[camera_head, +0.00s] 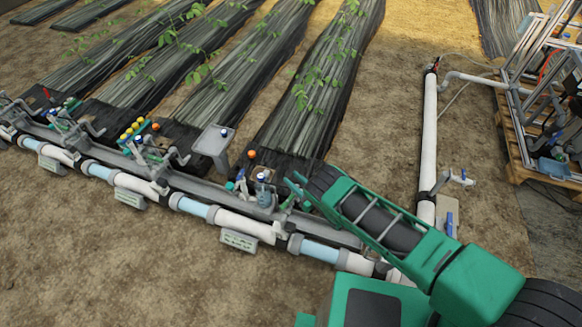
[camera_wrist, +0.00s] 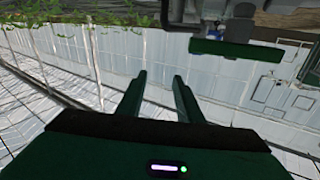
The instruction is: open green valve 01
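My gripper (camera_head: 297,190) is at the end of my green arm, beside the pipe row in the head view. In the wrist view my gripper (camera_wrist: 160,85) shows two dark green fingers apart with nothing between them. A green bar-shaped handle (camera_wrist: 236,49) on a grey fitting is at the upper right of the wrist view, apart from the fingertips. It looks like a green valve handle; I cannot read any number. The head view shows small valves with blue and green parts (camera_head: 240,182) left of my gripper. My arm hides part of the pipe there.
A grey and white pipe row (camera_head: 210,210) runs across the soil, with label plates (camera_head: 239,240) in front. A grey stand (camera_head: 214,142) rises behind it. Black-covered plant beds (camera_head: 320,90) lie beyond. A pallet (camera_head: 515,165) with equipment stands right. Bare soil is free in front.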

